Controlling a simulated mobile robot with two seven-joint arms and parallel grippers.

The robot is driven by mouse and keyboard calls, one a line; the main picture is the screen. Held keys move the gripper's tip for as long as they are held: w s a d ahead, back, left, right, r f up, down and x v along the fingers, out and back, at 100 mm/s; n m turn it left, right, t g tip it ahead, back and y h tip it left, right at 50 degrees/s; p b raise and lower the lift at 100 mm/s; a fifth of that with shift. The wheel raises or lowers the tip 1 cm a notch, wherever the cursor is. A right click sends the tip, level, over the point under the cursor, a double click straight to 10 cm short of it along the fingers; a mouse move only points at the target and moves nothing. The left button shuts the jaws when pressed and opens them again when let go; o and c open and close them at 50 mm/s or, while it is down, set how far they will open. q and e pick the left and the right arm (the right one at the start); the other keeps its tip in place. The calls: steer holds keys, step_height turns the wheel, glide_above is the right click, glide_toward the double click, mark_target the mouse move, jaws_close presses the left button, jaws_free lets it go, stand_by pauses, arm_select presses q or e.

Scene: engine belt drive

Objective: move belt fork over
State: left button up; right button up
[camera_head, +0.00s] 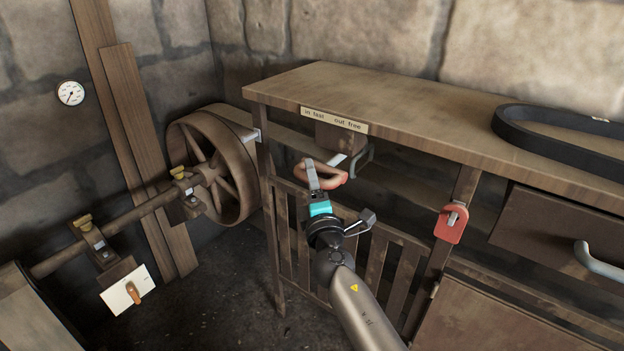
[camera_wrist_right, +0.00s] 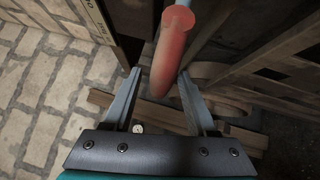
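The red handle (camera_head: 336,178) sits under the workbench edge, just below the label strip (camera_head: 333,120) reading "in fast" and "out free". A grey bar joins the handle to a dark box under the bench top. My right gripper (camera_head: 318,177) is at this handle. In the right wrist view the handle (camera_wrist_right: 172,55) lies between the two spread fingers (camera_wrist_right: 159,78), with a gap visible on the left side. The fork's own prongs cannot be made out clearly; a small pale metal piece (camera_head: 251,135) shows by the pulley's upper right. My left gripper is not in view.
A spoked pulley (camera_head: 177,150) on a shaft stands to the left, with a broad belt running right from it behind the bench. A slatted guard (camera_head: 380,255) is below the handle. A red latch (camera_head: 451,222) is on the bench post. A black belt (camera_head: 505,122) lies on the bench top.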

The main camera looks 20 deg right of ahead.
jaws_close()
stand_by(1.2)
